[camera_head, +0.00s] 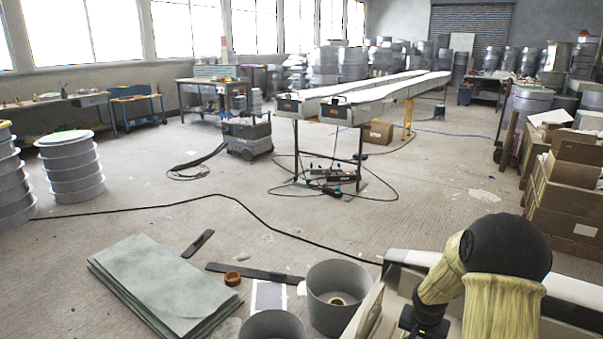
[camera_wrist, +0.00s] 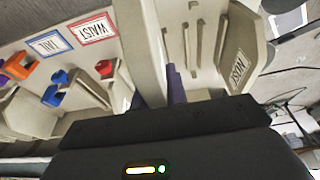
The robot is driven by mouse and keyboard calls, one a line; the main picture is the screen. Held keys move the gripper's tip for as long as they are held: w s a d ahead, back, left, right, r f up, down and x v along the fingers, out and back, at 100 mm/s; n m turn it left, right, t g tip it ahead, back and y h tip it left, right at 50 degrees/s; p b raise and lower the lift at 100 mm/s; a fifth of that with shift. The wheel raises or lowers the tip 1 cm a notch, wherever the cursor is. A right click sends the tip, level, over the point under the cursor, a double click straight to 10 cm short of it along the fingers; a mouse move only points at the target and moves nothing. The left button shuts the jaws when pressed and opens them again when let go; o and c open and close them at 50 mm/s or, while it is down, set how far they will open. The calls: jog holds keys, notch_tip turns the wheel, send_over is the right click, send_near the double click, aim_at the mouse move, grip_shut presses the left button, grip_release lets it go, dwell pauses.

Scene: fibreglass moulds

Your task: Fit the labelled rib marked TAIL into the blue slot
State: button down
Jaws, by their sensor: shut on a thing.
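In the wrist view, my gripper (camera_wrist: 157,92) is shut on a pale beige rib (camera_wrist: 148,45), which stands up between the purple fingers. No label shows on its visible face, so I cannot tell which rib it is. A blue slot piece (camera_wrist: 54,92) lies to the left, apart from the held rib. A blue-bordered TAIL card (camera_wrist: 48,45) is above it, beside a red-bordered WAIST card (camera_wrist: 92,29). Another beige rib, labelled NOSE (camera_wrist: 237,66), is on the right. In the head view, my arm hides the gripper and the rib.
Red (camera_wrist: 105,68) and orange (camera_wrist: 20,66) pieces sit near the blue one. In the head view, grey buckets (camera_head: 338,296), grey-green sheets (camera_head: 160,285) and dark strips (camera_head: 255,273) lie left of my arm. Cardboard boxes (camera_head: 562,205) stand at the right.

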jog(key=s+a+f+n+y, duration=0.15)
jog(key=a+n, duration=0.25)
jog(key=a, duration=0.4)
jog(key=s+a+f+n, duration=0.1)
jog(key=a+f+n, duration=0.2)
jog(key=a, duration=0.5)
jog(key=w+p+v, duration=0.1)
jog(key=p+v, duration=1.2)
jog(key=p, duration=1)
jog(key=shift+d+r+t, duration=0.25)
jog(key=shift+d+t, duration=0.1)
jog(key=shift+t, duration=0.05)
jog(key=shift+s, duration=0.2)
jog(key=s+f, duration=0.3)
jog(key=f, duration=1.1)
jog(key=shift+s+f, duration=0.25)
jog(key=shift+s, duration=0.1)
